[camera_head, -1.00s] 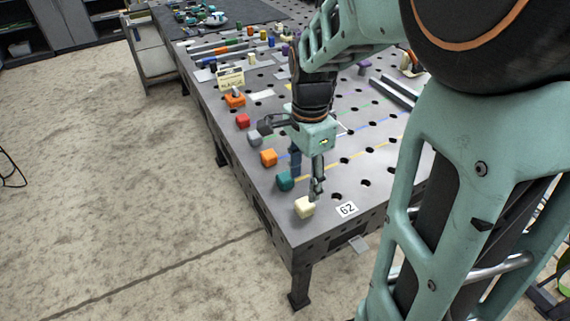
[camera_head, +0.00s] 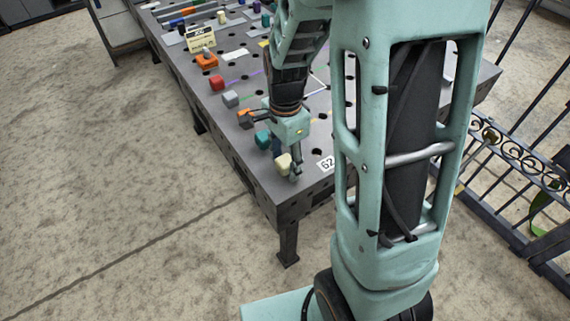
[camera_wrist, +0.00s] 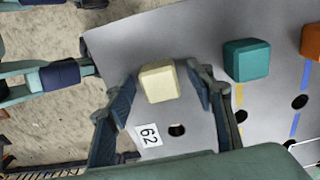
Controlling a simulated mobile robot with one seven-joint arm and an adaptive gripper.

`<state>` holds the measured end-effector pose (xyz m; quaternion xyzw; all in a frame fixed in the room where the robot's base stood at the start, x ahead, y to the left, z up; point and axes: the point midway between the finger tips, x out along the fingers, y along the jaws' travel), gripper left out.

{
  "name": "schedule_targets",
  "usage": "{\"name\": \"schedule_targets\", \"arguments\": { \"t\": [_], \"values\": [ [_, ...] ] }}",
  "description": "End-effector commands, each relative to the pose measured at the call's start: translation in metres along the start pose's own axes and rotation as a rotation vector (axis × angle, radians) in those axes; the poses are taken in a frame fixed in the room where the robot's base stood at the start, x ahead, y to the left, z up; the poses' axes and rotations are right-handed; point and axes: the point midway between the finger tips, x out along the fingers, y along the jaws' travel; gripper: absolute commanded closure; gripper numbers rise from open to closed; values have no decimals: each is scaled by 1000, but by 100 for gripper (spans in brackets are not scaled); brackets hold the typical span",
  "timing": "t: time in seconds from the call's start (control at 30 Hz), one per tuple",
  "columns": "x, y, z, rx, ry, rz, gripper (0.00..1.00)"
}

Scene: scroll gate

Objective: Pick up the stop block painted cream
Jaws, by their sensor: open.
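The cream stop block (camera_head: 283,164) sits near the front corner of the grey perforated table. In the wrist view the cream block (camera_wrist: 159,83) lies between the two open fingers of my gripper (camera_wrist: 161,92), with a gap on each side. In the head view my gripper (camera_head: 288,160) points down over the block, one finger just to its right. The block still rests on the table; I cannot tell exactly how low the fingertips are.
A teal block (camera_wrist: 247,60) stands next to the cream one, beyond one finger. Orange (camera_head: 244,118), grey (camera_head: 230,99) and red (camera_head: 216,83) blocks follow along the table edge. A "62" label (camera_head: 326,163) lies near the corner. An ornate metal gate (camera_head: 520,165) stands at right.

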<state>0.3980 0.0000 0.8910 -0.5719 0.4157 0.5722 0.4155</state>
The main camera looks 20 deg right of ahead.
Motion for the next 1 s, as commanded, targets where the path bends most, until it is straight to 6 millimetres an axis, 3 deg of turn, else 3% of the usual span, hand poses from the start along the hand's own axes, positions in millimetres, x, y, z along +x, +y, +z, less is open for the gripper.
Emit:
{"name": "schedule_targets", "arguments": {
  "t": [0.07, 0.47, 0.77, 1.0],
  "values": [
    [0, 0, 0, 0, 0, 0, 56],
    [-1, 0, 0, 0, 0, -1, 100],
    [-2, -1, 0, 0, 1, -2, 100],
    [-15, -1, 0, 0, 1, -2, 100]
  ]
}}
